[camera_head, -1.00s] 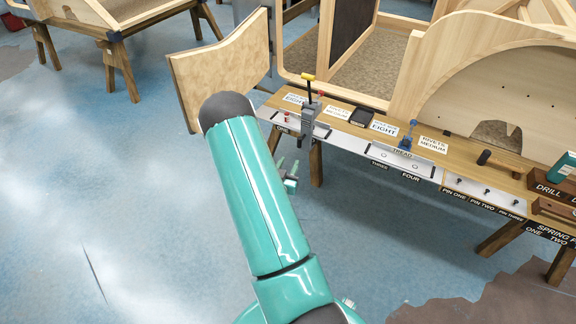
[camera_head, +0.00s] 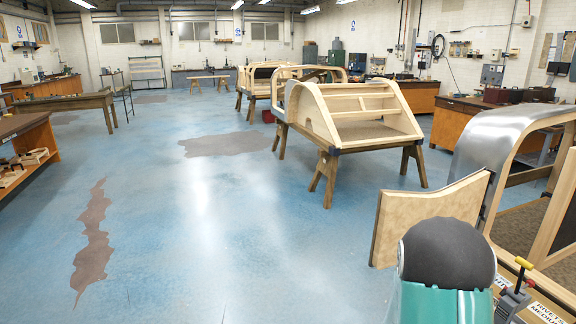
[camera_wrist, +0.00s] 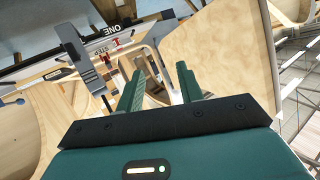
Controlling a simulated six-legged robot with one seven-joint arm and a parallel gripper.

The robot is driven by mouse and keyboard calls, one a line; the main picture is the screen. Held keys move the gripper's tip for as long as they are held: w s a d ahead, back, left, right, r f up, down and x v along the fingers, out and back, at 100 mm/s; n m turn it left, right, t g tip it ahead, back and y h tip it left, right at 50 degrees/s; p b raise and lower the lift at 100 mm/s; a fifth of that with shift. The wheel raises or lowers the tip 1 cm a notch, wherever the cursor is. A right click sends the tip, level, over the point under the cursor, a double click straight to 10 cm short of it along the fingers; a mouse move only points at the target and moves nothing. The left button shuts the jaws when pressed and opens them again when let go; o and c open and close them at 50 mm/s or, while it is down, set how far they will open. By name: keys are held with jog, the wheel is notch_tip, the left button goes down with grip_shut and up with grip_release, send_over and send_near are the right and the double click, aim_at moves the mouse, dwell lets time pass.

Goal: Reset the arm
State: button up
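My arm shows at the lower right of the head view, with a dark rounded joint above a teal link. My gripper is hidden in that view. In the wrist view, my gripper (camera_wrist: 158,82) has its two green fingers apart with nothing between them. A grey clamp-like tool with a lever (camera_wrist: 85,62) is to the left of the fingers in the wrist view. It also shows with a yellow-tipped lever (camera_head: 515,292) at the lower right of the head view.
A wooden panel (camera_head: 425,217) stands close to my arm, and it fills the right of the wrist view (camera_wrist: 222,50). A wooden bodyframe (camera_head: 350,112) stands on trestles further back. A metal-topped frame (camera_head: 487,150) is at the right. The blue floor (camera_head: 190,220) at left and centre is open.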

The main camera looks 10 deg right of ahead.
jog(key=s+a+r+n+t+y, duration=0.1)
jog(key=a+r+n+y, duration=0.25)
jog(key=a+r, duration=0.6)
jog(key=a+r+n+y, duration=0.3)
jog(key=a+r+y, duration=0.25)
jog(key=a, duration=0.65)
jog(key=s+a+r+n+g, duration=0.1)
jog(key=s+a+r+n, duration=0.1)
jog(key=s, duration=0.5)
jog(key=s+a+r+n+g+y, duration=0.1)
jog(key=s+a+r, duration=0.1)
jog(key=s+a, duration=0.3)
jog(key=s+a+r+n+g, duration=0.2)
jog(key=s+a+r, duration=0.1)
jog(key=s, duration=0.6)
jog(key=shift+s+a+n+y, duration=0.3)
jog(key=shift+a+n, duration=0.05)
jog(key=shift+a, duration=0.35)
jog(key=shift+d+r, duration=0.1)
jog(key=shift+d, duration=0.1)
